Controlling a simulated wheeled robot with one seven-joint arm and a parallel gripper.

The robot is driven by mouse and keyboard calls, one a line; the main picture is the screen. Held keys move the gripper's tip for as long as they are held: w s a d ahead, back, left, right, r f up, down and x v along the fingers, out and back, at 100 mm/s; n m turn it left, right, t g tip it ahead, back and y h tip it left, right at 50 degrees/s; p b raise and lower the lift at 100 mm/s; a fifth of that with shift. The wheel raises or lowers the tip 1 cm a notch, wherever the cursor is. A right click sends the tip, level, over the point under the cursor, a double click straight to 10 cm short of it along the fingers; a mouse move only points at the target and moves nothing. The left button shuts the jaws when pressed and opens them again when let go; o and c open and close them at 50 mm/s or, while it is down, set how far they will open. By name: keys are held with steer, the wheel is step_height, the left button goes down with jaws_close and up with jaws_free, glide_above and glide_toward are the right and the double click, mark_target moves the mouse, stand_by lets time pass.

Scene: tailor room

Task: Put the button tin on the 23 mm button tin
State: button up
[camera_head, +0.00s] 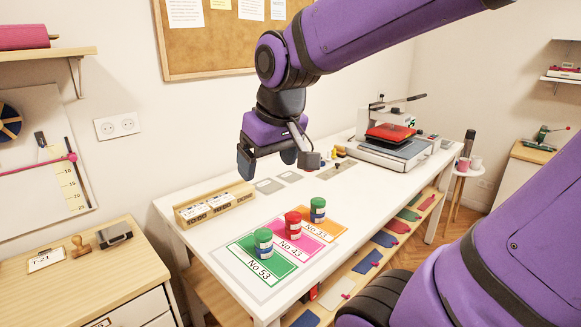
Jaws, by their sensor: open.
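Three small cylinders that look like tins stand upright on a printed mat (240,285). One with a green top (263,243) is on the green No 53 field. One with a red top (293,225) is on the pink No 43 field. Another with a green top (318,210) is on the orange No 33 field. Their labels are too small to read, so I cannot tell which is the 23 mm button tin. My gripper (278,162) is open and empty above the white table (205,240), higher than the tins and behind them.
A wooden box of cards (216,203) stands left of the mat. Grey plates (270,186) lie behind it. A heat press (388,143) stands at the table's far end. Below is a shelf (340,283) with coloured pieces. The table right of the mat is clear.

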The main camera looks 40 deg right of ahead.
steer(key=s+a+r+t, duration=0.1)
steer(key=s, duration=0.6)
steer(key=shift+s+a+r, duration=0.35)
steer(key=shift+a, duration=0.05)
